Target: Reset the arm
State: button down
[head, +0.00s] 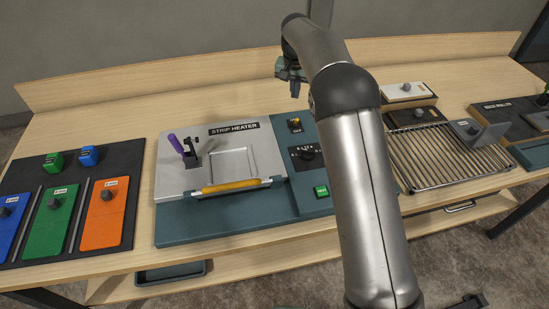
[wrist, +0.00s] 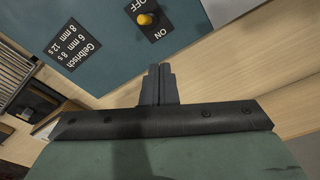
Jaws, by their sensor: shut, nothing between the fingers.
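My arm rises through the middle of the head view and bends over at the top. My gripper (head: 294,90) hangs from its end above the back of the table, behind the strip heater (head: 175,228). In the wrist view the two fingers of my gripper (wrist: 158,70) stand together, shut, with nothing between them. Below the fingertips in the wrist view is bare wooden table beside the heater's teal panel (wrist: 100,40). The gripper looks clear of the surface, but the exact height cannot be told.
The heater has a yellow-handled bar (head: 232,186) and a yellow switch (wrist: 146,19). A dark mat (head: 125,165) with blue, green and orange blocks lies at left. A wire rack (head: 440,160) and small blocks stand at right. A raised wooden edge (head: 150,82) runs along the back.

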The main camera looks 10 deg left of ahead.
jog(key=s+d+r, duration=0.4)
jog(key=s+d, duration=0.3)
jog(key=s, duration=0.1)
jog(key=s+d+r, duration=0.4)
jog(key=s+d, duration=0.2)
jog(key=s, duration=0.2)
jog(key=s+d+f, duration=0.2)
jog(key=s, duration=0.7)
jog(key=s+d+f+n, duration=0.1)
jog(key=s+d+f, duration=0.1)
jog(key=s, duration=0.8)
jog(key=s+d+f, duration=0.1)
jog(key=s+d, duration=0.2)
jog(key=s, duration=0.6)
jog(key=shift+s+f+n+g+b, duration=0.2)
jog(key=shift+f+n+g+b, duration=0.1)
jog(key=shift+f+g, duration=0.1)
